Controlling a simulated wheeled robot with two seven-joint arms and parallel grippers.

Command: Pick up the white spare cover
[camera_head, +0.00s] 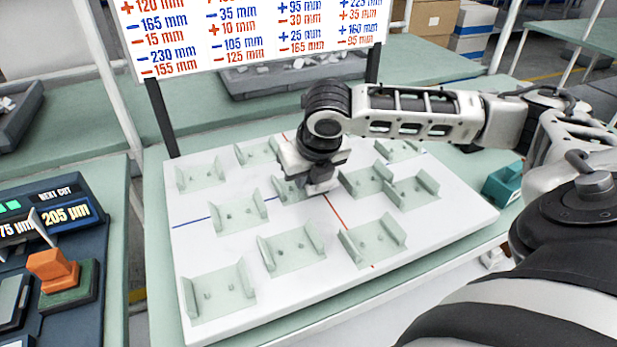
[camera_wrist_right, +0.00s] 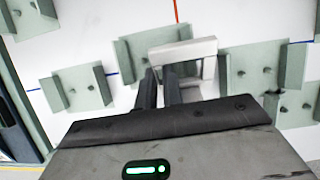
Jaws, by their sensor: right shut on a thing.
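The white spare cover, a pale grey-white channel-shaped piece (camera_wrist_right: 186,50), shows in the right wrist view at the fingertips of my right gripper (camera_wrist_right: 174,74). The gripper is shut on it. A pale green bracket (camera_wrist_right: 137,52) lies behind and beside the cover; I cannot tell whether the two touch. In the head view my right gripper (camera_head: 320,186) points down at the middle of the white board (camera_head: 205,240), over a green bracket (camera_head: 286,188) that it partly covers. The cover cannot be made out clearly there. My left gripper is not in view.
Several pale green brackets stand on the board, including one front left (camera_head: 220,292). A number sign (camera_head: 255,35) stands behind it. A teal block (camera_head: 502,184) sits at the right. A console (camera_head: 50,205) with an orange block (camera_head: 52,268) stands at the left.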

